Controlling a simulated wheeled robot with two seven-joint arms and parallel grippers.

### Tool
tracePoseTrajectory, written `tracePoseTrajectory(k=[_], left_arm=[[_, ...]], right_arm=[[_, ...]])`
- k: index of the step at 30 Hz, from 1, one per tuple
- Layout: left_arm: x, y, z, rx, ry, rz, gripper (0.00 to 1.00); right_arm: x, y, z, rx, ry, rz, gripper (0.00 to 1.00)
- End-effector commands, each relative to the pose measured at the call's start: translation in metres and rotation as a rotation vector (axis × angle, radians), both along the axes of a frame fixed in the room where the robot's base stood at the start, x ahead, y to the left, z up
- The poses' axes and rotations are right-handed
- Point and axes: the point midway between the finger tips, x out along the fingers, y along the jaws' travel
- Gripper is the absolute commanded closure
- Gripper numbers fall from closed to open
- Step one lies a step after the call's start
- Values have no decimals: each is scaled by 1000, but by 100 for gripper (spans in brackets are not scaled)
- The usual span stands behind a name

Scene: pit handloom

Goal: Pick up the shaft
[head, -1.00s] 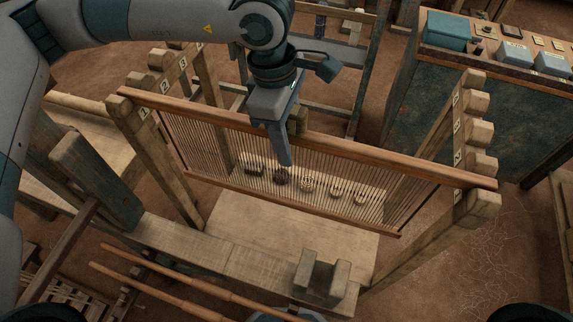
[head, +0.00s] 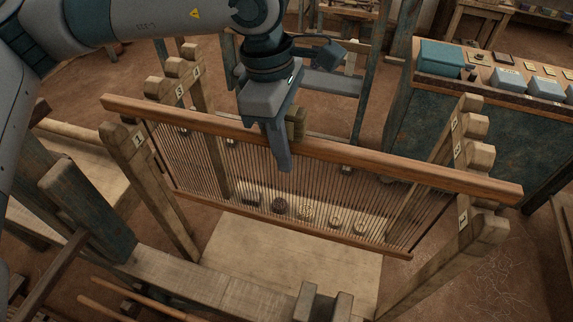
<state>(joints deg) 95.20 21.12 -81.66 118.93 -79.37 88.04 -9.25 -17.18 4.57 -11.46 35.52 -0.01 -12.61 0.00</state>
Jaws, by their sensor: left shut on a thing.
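The shaft (head: 400,166) is a long frame with a thick wooden top bar, a thinner bottom bar and many thin upright heddles between. It hangs across the middle of the head view, with its right end lower in the picture. My left gripper (head: 289,145) comes down from above and is shut on the top bar near its middle, one finger on the near side. The top bar shows above the left notched post (head: 135,145) and over the right notched posts (head: 478,160). Whether its right end touches them is unclear. My right gripper is not in view.
Several small round items (head: 307,213) show through the heddles. A wooden block with a slot (head: 322,303) stands at the bottom. At the right, a bench (head: 400,110) carries a teal box (head: 441,56) and grey boxes. Another wooden frame (head: 335,82) stands behind.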

Motion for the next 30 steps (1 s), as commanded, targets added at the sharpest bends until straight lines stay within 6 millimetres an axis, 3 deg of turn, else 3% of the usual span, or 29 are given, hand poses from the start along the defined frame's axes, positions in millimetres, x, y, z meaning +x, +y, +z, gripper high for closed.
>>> tracePoseTrajectory(k=[4,12,30], left_arm=[[1,-1,23,-2,-4,1,100],[0,0,49,-2,-2,0,100],[0,0,48,0,-1,0,100]], right_arm=[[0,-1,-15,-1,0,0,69],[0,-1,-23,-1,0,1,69],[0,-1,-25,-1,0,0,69]])
